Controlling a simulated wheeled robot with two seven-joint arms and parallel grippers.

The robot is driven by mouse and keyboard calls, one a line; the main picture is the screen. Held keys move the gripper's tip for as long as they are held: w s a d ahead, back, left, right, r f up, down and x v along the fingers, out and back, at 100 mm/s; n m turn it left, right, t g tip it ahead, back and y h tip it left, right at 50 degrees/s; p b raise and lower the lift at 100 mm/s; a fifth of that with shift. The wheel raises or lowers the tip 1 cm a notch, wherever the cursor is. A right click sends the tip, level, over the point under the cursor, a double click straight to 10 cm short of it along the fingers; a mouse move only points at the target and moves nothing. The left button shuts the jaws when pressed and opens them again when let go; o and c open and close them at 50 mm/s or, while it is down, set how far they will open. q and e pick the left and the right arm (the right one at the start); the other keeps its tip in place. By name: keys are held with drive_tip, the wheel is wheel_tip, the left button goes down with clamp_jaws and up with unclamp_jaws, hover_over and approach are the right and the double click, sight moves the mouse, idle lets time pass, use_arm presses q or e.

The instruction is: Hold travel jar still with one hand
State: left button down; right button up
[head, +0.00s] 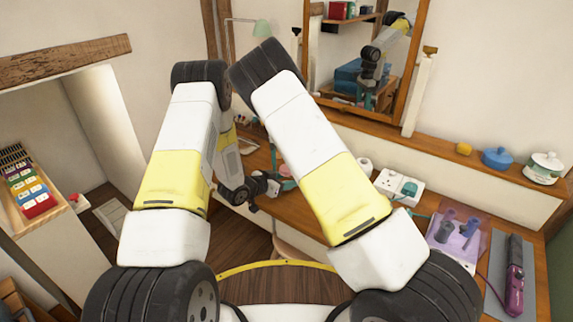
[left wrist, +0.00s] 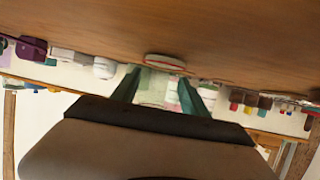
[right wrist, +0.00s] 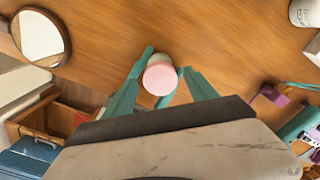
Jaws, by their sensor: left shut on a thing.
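My left gripper (left wrist: 159,85) has its teal fingers shut on a pale, partly see-through thing (left wrist: 152,88), blurred and small; I cannot tell for sure that it is the travel jar. In the head view my left gripper (head: 268,185) is low over the desk. In the right wrist view a small round jar with a pink top (right wrist: 160,78) stands on the wooden desk. My right gripper (right wrist: 166,62) has its fingers spread on either side of it, close to its rim; contact is not clear. In the head view my right gripper is hidden behind the arm.
A white disc with a red rim (left wrist: 165,62) lies on the desk. A round mirror (right wrist: 40,36) and a wooden drawer box (right wrist: 58,115) are near my right gripper. A power strip (head: 398,186), a purple tray (head: 452,238) and a dark wand (head: 515,270) fill the desk's right.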

drive_tip(key=shift+r, duration=2.25)
drive_tip(key=shift+c, duration=0.4)
